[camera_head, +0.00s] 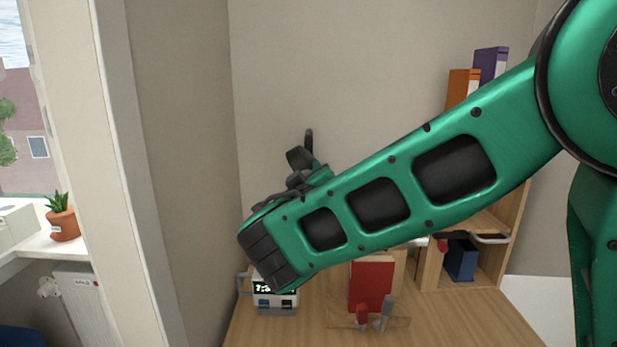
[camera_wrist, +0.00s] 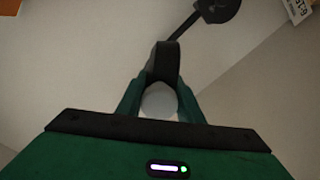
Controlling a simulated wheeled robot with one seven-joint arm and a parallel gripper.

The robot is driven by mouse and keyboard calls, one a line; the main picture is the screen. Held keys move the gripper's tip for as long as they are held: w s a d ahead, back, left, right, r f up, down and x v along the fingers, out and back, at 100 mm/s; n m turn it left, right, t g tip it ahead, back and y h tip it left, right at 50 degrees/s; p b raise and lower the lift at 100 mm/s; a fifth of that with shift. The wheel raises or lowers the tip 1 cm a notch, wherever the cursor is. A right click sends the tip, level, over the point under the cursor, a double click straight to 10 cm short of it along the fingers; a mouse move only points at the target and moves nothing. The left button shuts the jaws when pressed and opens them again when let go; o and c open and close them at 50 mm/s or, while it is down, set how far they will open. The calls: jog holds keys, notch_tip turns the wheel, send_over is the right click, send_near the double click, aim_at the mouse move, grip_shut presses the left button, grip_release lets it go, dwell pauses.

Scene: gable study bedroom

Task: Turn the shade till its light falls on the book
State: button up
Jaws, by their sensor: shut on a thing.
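In the wrist view, my gripper (camera_wrist: 160,88) is shut on a dark part of the lamp, taken to be its shade (camera_wrist: 164,60). A pale round surface (camera_wrist: 158,101) shows between the fingers. A thin dark lamp arm (camera_wrist: 184,32) runs from there up to a dark round joint (camera_wrist: 220,8). In the head view my arm hides the gripper's hold; dark lamp parts (camera_head: 299,157) stick up behind it. A red book (camera_head: 371,284) stands upright on the desk, partly behind my arm. I cannot make out where the light falls.
A small device with a lit display (camera_head: 275,299) stands on the wooden desk (camera_head: 318,331), left of the book. A shelf (camera_head: 518,226) with orange (camera_head: 462,86) and purple binders (camera_head: 490,65) stands at the right. A potted plant (camera_head: 62,219) is by the window. The wall lies close behind.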

jog(key=n, duration=0.3)
jog(key=shift+n, duration=0.3)
jog(key=o, duration=1)
jog(key=shift+s, duration=0.15)
jog(key=s, duration=1)
jog(key=shift+s+a, duration=0.15)
jog(key=shift+s, duration=0.05)
